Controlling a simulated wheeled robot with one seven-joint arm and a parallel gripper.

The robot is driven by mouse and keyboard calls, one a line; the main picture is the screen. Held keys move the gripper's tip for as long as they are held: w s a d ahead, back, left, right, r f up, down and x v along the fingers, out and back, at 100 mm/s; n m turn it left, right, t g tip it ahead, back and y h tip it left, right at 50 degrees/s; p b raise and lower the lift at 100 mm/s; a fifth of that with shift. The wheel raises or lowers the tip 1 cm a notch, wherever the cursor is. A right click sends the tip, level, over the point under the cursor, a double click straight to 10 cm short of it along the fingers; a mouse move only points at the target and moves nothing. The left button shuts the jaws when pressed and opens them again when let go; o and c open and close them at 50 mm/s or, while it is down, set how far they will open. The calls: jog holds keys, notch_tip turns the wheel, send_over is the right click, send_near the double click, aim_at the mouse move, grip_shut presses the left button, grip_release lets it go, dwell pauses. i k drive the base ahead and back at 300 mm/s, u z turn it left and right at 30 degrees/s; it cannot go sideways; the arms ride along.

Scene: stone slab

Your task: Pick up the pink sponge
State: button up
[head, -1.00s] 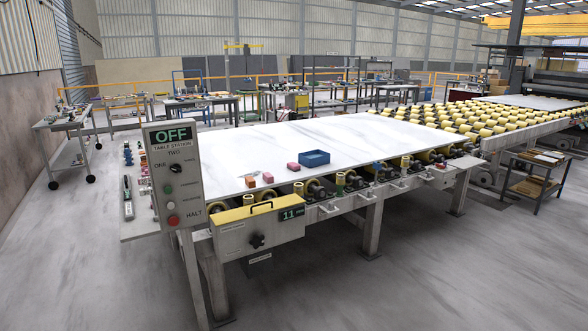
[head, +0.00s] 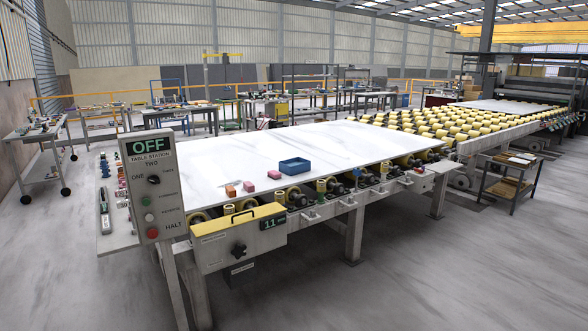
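A small pink block (head: 274,174), which looks like the pink sponge, lies on the white stone slab (head: 340,143) near its front edge. It sits just left of and in front of a blue open tray (head: 294,166). A smaller pale pink piece (head: 249,186) and an orange block (head: 231,190) lie further left along the same edge. They are too small to tell exactly what they are. My gripper is not in view.
A control panel (head: 152,185) on a post stands at the table's front left corner. A roller table (head: 420,117) adjoins at the right, with a small side table (head: 510,182) in front. Carts and workbenches stand behind. The floor in front is clear.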

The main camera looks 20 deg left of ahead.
aim_at(274, 175)
jog(key=u, duration=0.15)
jog(key=i, duration=1.85)
jog(key=u, duration=0.95)
jog(key=i, duration=2.5)
jog(key=u, duration=1.2)
jog(key=i, duration=0.6)
jog(key=u, duration=0.15)
